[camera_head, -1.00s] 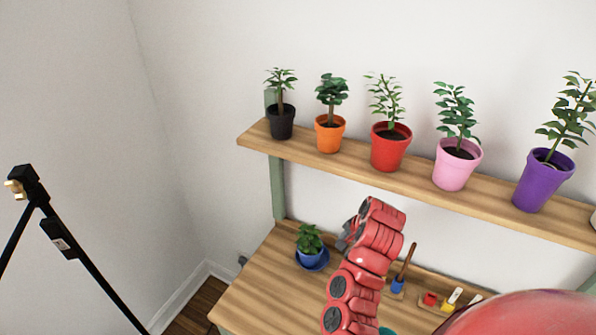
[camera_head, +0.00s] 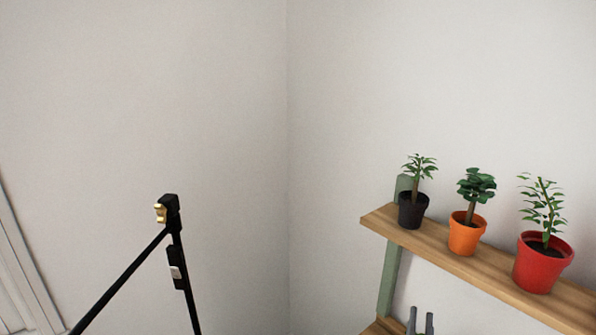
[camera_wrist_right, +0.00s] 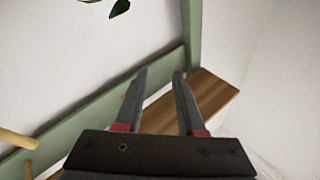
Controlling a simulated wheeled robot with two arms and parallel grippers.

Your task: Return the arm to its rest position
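My right gripper (camera_head: 421,322) shows at the bottom edge of the head view, below the shelf, with two grey fingertips pointing up and a gap between them. In the right wrist view the same gripper (camera_wrist_right: 160,80) has its two dark fingers apart and nothing between them. A strip of wooden tabletop (camera_wrist_right: 215,92) and a green frame post lie beyond the fingers. The rest of my right arm is outside the head view. My left gripper is in neither view.
A wooden shelf (camera_head: 436,247) holds a black pot (camera_head: 412,212), an orange pot (camera_head: 464,238) and a red pot (camera_head: 541,266), each with a plant. A green post (camera_head: 388,282) supports it. A black tripod (camera_head: 180,262) stands at the left. The wall between is bare.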

